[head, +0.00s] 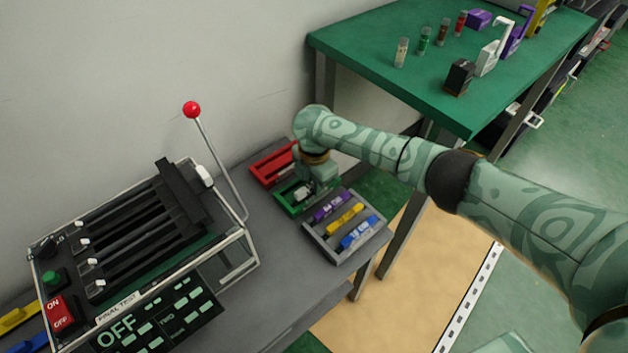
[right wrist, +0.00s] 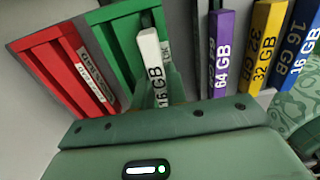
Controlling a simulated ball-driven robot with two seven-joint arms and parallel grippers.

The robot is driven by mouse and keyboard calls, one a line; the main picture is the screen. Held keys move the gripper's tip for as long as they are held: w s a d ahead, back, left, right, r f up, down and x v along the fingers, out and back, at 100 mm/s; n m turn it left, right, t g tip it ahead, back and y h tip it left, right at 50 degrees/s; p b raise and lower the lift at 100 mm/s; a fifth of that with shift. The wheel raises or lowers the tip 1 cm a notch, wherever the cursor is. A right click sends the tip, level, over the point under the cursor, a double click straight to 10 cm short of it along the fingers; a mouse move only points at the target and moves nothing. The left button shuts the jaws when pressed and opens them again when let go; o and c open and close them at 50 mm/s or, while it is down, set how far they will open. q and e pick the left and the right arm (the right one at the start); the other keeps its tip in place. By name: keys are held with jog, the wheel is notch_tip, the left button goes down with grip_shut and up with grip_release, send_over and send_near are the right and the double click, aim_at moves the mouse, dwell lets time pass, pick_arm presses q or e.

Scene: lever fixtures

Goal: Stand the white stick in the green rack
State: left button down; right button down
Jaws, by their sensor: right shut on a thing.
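The white stick (right wrist: 153,70), marked 16 GB, is held by my right gripper (right wrist: 170,92) in the right wrist view. The green rack (right wrist: 120,55) is just behind and to the left of the stick there. In the head view my right gripper (head: 308,190) points down over the green rack (head: 289,208), and a small part of the white stick (head: 301,193) shows below it. The gripper hides much of the rack. I cannot tell whether the stick's lower end is inside a slot. My left gripper is out of view.
A red rack (head: 268,170) adjoins the green rack's far side. A grey rack (head: 318,240) on the near side holds purple (head: 330,207), yellow (head: 345,218) and blue (head: 360,232) sticks. A lever machine (head: 130,240) with a red knob (head: 192,109) stands at left.

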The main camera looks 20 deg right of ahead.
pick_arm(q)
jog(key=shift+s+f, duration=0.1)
pick_arm(e)
jog(key=shift+f, duration=0.25)
jog(key=c, duration=1.3)
grip_release()
jog(key=shift+c, duration=0.2)
jog(key=shift+r, duration=0.1)
